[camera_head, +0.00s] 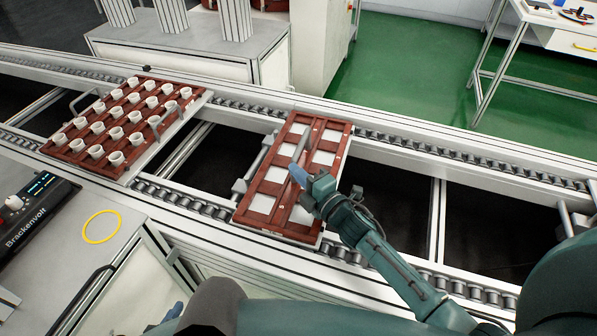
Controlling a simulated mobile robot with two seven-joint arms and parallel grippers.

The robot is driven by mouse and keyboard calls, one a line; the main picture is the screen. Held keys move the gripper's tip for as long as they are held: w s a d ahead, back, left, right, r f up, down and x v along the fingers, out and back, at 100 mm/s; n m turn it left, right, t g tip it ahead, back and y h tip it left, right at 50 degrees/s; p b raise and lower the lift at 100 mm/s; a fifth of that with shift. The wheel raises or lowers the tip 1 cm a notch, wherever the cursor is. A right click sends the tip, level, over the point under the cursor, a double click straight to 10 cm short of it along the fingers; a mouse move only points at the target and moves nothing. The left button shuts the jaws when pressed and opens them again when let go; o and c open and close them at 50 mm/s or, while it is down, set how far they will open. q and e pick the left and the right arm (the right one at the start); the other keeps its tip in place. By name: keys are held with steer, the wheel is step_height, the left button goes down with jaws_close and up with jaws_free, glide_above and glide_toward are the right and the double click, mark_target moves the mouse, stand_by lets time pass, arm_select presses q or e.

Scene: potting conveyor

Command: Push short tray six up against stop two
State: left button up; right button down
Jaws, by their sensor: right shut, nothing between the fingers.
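A short reddish-brown tray (262,226) with pale square inserts lies across the conveyor rails in the middle of the head view. No number can be read on it. My right gripper (298,174) is shut and empty over the tray's middle, near its grey upright handle (303,143). I cannot tell whether the gripper touches the handle. A grey metal bracket (240,186), perhaps a stop, stands close by the tray's left side; any gap is unclear. Another bracket (566,218) stands at the far right. My left gripper is not in view.
A larger tray (122,172) with several white pots sits on the conveyor at the left. A bench (137,240) in front carries a yellow ring (101,226) and a black Brackenvolt device (38,213). The rails right of the short tray look bare.

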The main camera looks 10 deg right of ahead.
steer(key=shift+w+d+b, duration=0.2)
steer(key=shift+w+d, duration=0.05)
steer(key=shift+w, duration=0.3)
steer(key=shift+w+d+b, duration=0.2)
steer(key=shift+w, duration=0.3)
steer(key=shift+s, duration=0.1)
